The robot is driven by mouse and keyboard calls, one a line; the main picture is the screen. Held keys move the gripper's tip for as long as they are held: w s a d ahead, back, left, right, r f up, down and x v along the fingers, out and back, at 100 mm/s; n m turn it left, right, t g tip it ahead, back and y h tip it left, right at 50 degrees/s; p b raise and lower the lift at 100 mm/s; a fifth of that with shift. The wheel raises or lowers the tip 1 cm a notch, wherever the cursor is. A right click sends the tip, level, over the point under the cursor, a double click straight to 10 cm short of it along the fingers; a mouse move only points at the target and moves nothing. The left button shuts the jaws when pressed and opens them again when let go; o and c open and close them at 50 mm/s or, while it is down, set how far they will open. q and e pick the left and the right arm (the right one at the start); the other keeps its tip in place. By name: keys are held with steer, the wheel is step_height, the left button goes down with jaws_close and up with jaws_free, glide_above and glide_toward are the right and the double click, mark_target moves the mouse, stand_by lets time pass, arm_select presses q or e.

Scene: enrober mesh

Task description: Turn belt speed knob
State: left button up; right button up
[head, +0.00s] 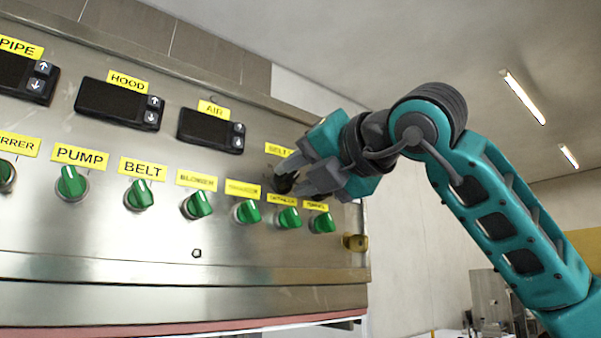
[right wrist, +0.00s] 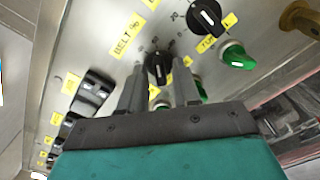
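The belt speed knob (right wrist: 158,68) is a black dial with a white pointer line, below a yellow BELT % label (right wrist: 127,36) in the right wrist view. In the head view the knob (head: 283,184) is mostly hidden behind my right gripper (head: 288,177). In the right wrist view my right gripper (right wrist: 159,72) has its fingers apart, one tip on each side of the knob. I cannot tell whether the tips touch it. My left gripper is in neither view.
A row of green switches (head: 138,195) runs below the steel panel's (head: 230,225) black displays (head: 211,130). A second black dial (right wrist: 205,17) and a green switch (right wrist: 236,56) are close to the gripper. A brass fitting (head: 355,243) protrudes at the panel's right edge.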

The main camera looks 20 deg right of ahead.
jaws_close()
steer(key=shift+n, duration=0.3)
steer(key=n, duration=0.4)
steer(key=shift+b, duration=0.35)
steer(key=n, duration=0.5)
steer(key=shift+a+n, duration=0.1)
steer(key=shift+n, duration=0.3)
steer(key=n, duration=0.5)
steer(key=shift+p, duration=0.35)
steer(key=shift+n, duration=0.3)
steer(key=shift+o, duration=0.8)
jaws_free()
steer(key=shift+s, duration=0.1)
